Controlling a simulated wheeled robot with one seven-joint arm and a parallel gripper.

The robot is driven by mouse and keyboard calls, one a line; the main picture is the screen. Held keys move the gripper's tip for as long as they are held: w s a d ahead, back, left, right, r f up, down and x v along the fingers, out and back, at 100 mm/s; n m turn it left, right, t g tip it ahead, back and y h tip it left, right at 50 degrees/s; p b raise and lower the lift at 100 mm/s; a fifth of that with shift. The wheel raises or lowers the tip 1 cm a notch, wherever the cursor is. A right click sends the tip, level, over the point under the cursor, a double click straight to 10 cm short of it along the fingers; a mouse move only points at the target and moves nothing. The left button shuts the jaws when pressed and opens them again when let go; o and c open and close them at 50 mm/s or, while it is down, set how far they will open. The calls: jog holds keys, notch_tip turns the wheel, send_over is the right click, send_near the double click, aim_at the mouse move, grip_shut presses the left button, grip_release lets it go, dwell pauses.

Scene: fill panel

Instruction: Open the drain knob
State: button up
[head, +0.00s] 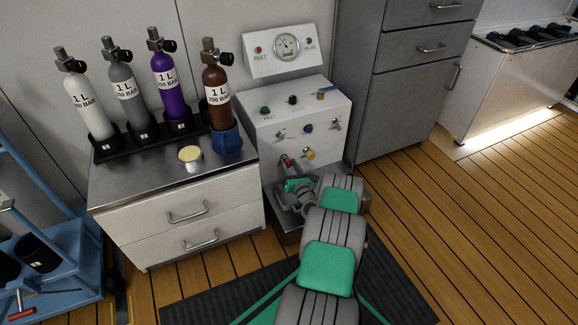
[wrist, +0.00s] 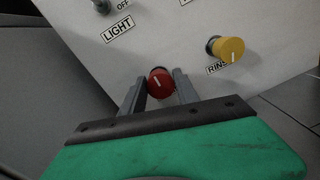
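The white control panel (head: 300,120) has a red knob (head: 287,161) low on its front, beside a yellow knob (head: 309,154). No drain label is readable; any label by the red knob (wrist: 160,82) is hidden. My gripper (head: 288,170) is at the red knob. In the wrist view my gripper (wrist: 160,88) has one finger on each side of the knob, close to its edges. I cannot tell whether the fingers press on it. The knob's white mark is slightly tilted.
In the wrist view the yellow knob (wrist: 228,49), with a label starting "RIN", is to the right. A switch (wrist: 101,6) with a LIGHT label is at upper left. A drawer cabinet (head: 180,215) with cylinders stands left of the panel. A tall grey cabinet (head: 405,95) stands right.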

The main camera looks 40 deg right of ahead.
grip_shut()
